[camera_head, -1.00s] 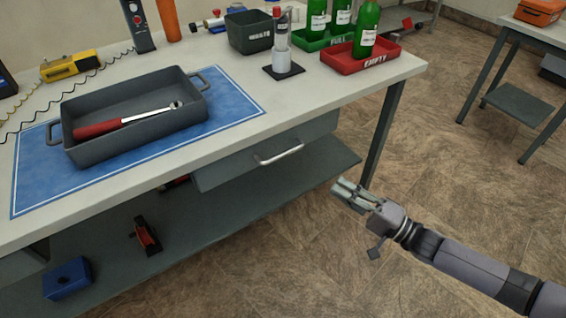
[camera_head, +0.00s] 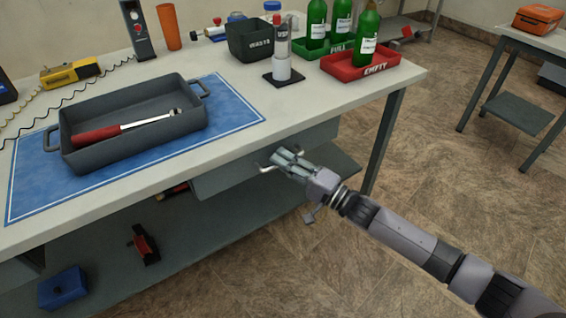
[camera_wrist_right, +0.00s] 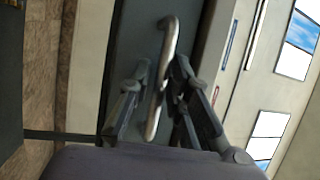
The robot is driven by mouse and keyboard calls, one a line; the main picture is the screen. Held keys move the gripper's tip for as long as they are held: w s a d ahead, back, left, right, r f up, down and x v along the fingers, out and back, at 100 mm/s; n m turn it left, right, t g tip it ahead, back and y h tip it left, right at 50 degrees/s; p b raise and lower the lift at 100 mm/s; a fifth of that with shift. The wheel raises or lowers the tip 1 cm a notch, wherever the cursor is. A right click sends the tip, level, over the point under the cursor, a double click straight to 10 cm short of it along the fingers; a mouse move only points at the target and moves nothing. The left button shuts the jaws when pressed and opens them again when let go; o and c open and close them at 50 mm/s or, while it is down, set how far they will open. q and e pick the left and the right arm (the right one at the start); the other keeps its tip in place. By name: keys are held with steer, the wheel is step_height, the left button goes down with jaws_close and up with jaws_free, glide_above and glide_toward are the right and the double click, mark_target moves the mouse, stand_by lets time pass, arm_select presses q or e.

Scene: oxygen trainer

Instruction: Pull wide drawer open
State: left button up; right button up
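The wide drawer (camera_head: 228,180) is a grey front under the white bench top. Its silver bar handle (camera_head: 265,167) is partly hidden behind my right gripper (camera_head: 284,163) in the head view. In the right wrist view the handle (camera_wrist_right: 160,85) runs lengthwise between the two fingers of my right gripper (camera_wrist_right: 157,88), against the dark drawer front (camera_wrist_right: 135,45). The fingers stand apart, with a gap on the left of the handle. The right finger is very close to the handle; I cannot tell whether it touches. My left gripper is not in view.
The bench top (camera_head: 190,185) holds a grey tray (camera_head: 150,140) with a red-handled wrench on a blue mat. A red bin (camera_head: 375,64) with a green bottle stands at the right end. A lower shelf (camera_head: 215,225) lies below the drawer.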

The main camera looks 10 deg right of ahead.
steer(key=shift+a, duration=0.1)
steer(key=shift+c, duration=0.4)
jaws_close()
stand_by(0.3)
